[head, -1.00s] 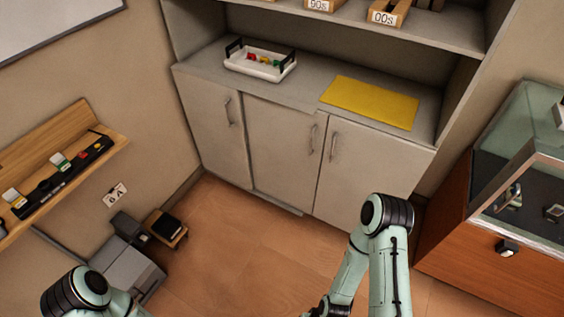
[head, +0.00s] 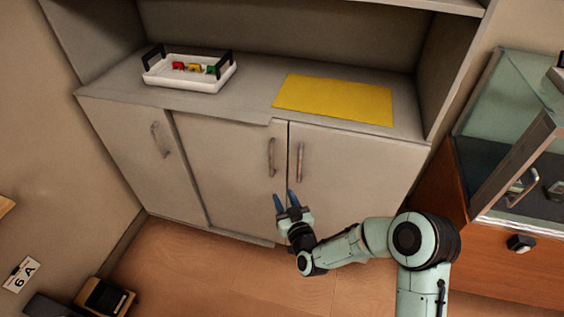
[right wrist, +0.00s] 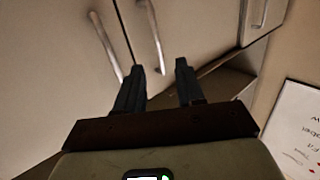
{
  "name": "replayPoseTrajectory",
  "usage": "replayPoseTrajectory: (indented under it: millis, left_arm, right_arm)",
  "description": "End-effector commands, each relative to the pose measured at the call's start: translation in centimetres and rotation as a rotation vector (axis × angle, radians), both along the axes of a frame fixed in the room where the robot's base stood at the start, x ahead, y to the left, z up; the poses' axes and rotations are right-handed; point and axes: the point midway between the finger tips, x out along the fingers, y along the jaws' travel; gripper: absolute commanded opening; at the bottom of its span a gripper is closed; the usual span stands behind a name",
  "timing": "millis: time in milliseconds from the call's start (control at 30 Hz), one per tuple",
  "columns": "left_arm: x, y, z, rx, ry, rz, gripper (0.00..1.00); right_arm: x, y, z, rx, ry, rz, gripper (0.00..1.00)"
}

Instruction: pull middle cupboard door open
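The middle cupboard door (head: 225,170) is a pale grey panel, shut, between two other doors. Its upright metal handle (head: 271,157) is near its right edge. My right gripper (head: 283,196) is open and empty, in front of the cupboard just below this handle, with its blue fingers pointing up toward it. In the right wrist view the picture is turned over; the middle door's handle (right wrist: 153,38) seems to be the one just beyond the open dark fingers (right wrist: 158,68). The fingers look apart from it. My left gripper is not in view.
The right door (head: 350,180), with its handle (head: 300,162) close by, and the left door (head: 145,150) are shut. On the countertop are a white tray (head: 190,83) with small coloured pieces and a yellow mat (head: 335,99). A glass-topped wooden case stands at right. Floor before the doors is open.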

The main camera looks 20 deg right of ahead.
Motion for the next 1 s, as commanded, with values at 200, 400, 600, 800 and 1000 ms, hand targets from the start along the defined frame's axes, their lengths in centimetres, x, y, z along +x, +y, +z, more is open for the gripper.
replayPoseTrajectory:
  millis: [200,400,600,800,1000]
  left_arm:
    - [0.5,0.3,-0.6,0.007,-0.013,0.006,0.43]
    - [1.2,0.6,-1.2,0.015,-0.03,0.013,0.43]
    - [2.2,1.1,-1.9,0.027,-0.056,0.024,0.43]
    - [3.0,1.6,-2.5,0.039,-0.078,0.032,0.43]
    - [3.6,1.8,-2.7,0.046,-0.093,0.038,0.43]
  right_arm:
    - [1.7,-0.2,1.6,-0.019,-0.066,-0.014,0.38]
    - [5.2,-0.2,1.4,-0.015,-0.064,-0.014,0.38]
    - [9.2,-0.3,1.3,-0.014,-0.061,-0.014,0.38]
    - [12.2,-0.3,1.3,-0.015,-0.06,-0.013,0.38]
    - [13.7,-0.3,1.4,-0.016,-0.06,-0.012,0.38]
